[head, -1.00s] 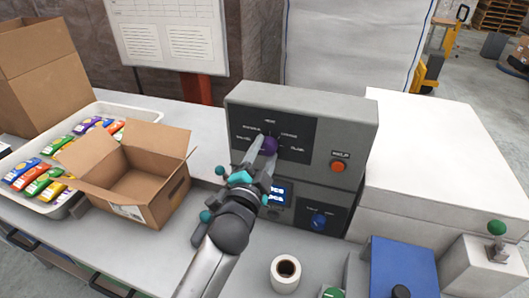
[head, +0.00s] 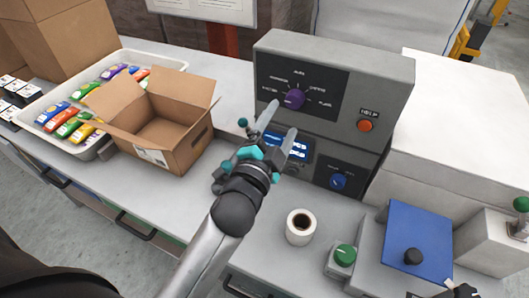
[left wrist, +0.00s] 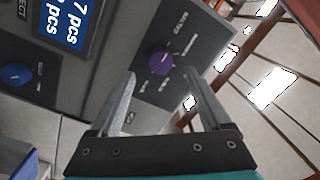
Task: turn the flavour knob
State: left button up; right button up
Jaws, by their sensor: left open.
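The purple flavour knob (head: 294,99) sits on the black plate of the grey weigher panel (head: 335,57), with small labels around it. A pale mark shows on the knob's left side; its exact setting is too small to read. My left gripper (head: 280,123) is open and empty, its fingertips below and in front of the knob, apart from it. In the left wrist view the knob (left wrist: 160,60) shows between and beyond the two open fingertips (left wrist: 159,74).
An orange button (head: 366,126), a blue display (head: 290,146) and a blue knob (head: 338,182) share the machine's front. An open cardboard box (head: 167,124) stands left, by a tray (head: 100,140) of coloured packets. A white roll (head: 300,227) and green button (head: 346,254) stand in front.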

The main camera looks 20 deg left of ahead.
pick_arm(q)
jog(key=s+b, duration=0.1)
jog(key=s, duration=0.8)
jog(key=shift+f, duration=0.15)
